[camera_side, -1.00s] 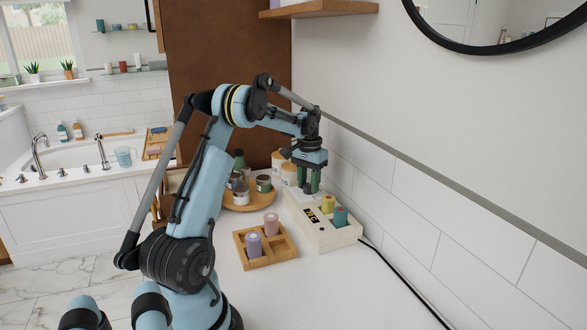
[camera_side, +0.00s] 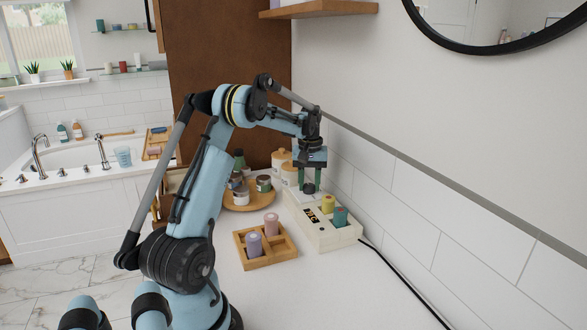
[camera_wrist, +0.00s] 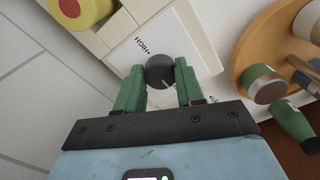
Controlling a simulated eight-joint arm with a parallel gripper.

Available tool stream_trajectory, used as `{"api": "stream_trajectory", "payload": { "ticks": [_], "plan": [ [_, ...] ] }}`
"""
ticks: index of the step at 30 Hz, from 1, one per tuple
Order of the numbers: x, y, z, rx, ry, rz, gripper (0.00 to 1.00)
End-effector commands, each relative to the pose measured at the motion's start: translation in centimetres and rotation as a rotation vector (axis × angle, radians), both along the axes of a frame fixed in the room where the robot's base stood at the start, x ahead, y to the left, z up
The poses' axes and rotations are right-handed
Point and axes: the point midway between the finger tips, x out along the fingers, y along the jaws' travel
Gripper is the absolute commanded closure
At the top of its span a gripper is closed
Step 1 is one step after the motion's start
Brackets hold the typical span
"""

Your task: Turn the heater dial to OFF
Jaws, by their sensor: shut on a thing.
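The heater dial, a dark round knob (camera_wrist: 160,72), sits on a white panel (camera_wrist: 196,48) printed with HIGH; more lettering is partly hidden by my gripper. A pale pointer line on the knob faces down toward my gripper's palm in the wrist view. My gripper (camera_wrist: 159,88) has its two green fingers on opposite sides of the knob, shut on it. In the side view my gripper (camera_side: 310,182) points down at the far end of the cream heater box (camera_side: 338,238), with the dark knob (camera_side: 308,188) between its fingers.
A round wooden tray (camera_side: 243,207) with several jars is close on the left. The tiled wall (camera_side: 430,220) is close behind.

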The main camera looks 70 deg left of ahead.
Motion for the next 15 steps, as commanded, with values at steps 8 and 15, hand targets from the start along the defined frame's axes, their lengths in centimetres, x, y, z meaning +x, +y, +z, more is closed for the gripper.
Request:
{"api": "stream_trajectory", "payload": {
  "ticks": [8, 15],
  "plan": [
    [-0.03, -0.02, 0.09, -0.002, 0.001, 0.009, 0.93],
    [-0.02, -0.02, 0.07, -0.001, 0.000, 0.008, 0.49]
  ]
}}
